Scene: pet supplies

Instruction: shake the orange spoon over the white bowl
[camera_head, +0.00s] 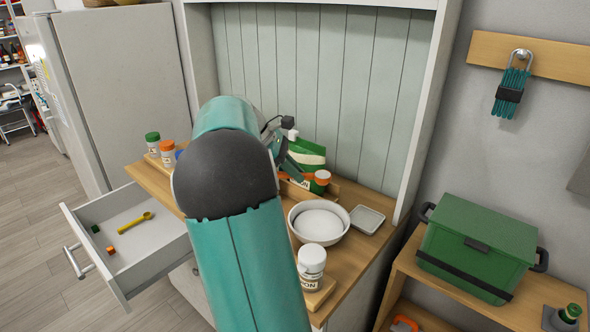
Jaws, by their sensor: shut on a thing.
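The white bowl (346,218) stands on the wooden counter at centre right, with a pale round fill or inner surface showing. My gripper (284,160) is behind and left of the bowl, partly hidden by my teal arm. It is shut on the orange spoon (311,176), of which only a small orange part shows, just above the back of the bowl. The spoon's exact tilt and whether it carries anything cannot be told.
A white-lidded jar (312,262) stands in front of the bowl, and a small square dish (367,219) right of it. An open drawer (131,231) holds a yellow spoon (135,221).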

